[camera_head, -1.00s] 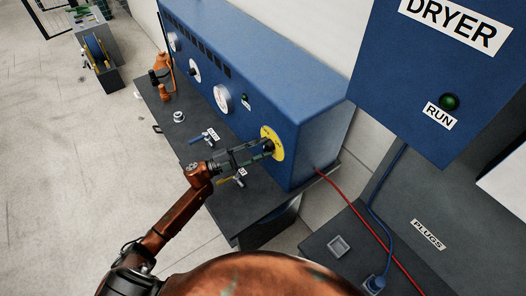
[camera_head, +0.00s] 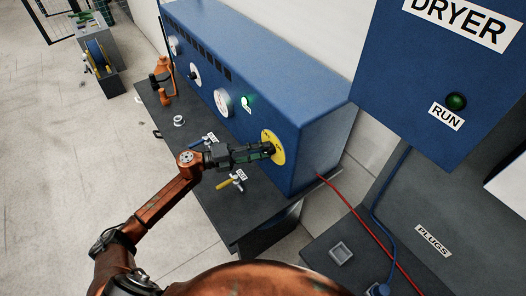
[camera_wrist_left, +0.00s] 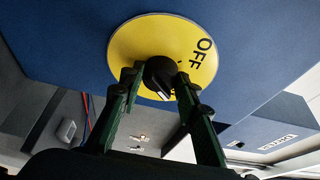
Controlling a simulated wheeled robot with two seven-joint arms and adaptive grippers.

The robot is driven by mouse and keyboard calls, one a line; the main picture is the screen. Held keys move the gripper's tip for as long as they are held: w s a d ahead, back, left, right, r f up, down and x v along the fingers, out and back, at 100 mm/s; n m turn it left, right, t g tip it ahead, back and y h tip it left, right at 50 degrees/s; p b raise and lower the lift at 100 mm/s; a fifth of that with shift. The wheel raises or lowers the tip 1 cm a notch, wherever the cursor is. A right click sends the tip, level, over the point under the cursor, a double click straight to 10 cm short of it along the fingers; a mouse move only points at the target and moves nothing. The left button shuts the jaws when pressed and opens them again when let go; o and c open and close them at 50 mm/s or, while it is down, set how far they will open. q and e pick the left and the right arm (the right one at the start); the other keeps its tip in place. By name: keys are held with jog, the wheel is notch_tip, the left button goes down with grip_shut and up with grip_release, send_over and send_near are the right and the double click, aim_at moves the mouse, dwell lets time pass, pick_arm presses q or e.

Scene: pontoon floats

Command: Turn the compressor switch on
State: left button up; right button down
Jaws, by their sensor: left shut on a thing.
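The compressor switch is a black knob (camera_wrist_left: 160,72) on a round yellow dial (camera_head: 276,138) at the near end of a blue cabinet's front. My left gripper (camera_head: 266,150) is shut on the knob, one finger on each side in the left wrist view. There, the yellow plate (camera_wrist_left: 135,42) shows the word OFF (camera_wrist_left: 203,52) to the upper right of the knob. A pale mark (camera_wrist_left: 163,95) on the knob points down, away from OFF. My right gripper is not in view.
Two small valves, blue-handled (camera_head: 205,139) and yellow-handled (camera_head: 231,182), stand on the dark bench (camera_head: 160,117) below the cabinet (camera_head: 290,90). The dryer panel (camera_head: 425,70) hangs at the right. A red hose (camera_head: 349,207) and blue hose (camera_head: 380,215) run down there.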

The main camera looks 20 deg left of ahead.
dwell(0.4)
pick_arm(q)
jog(key=o, duration=1.2)
jog(key=shift+c, duration=0.2)
jog(key=v, duration=1.2)
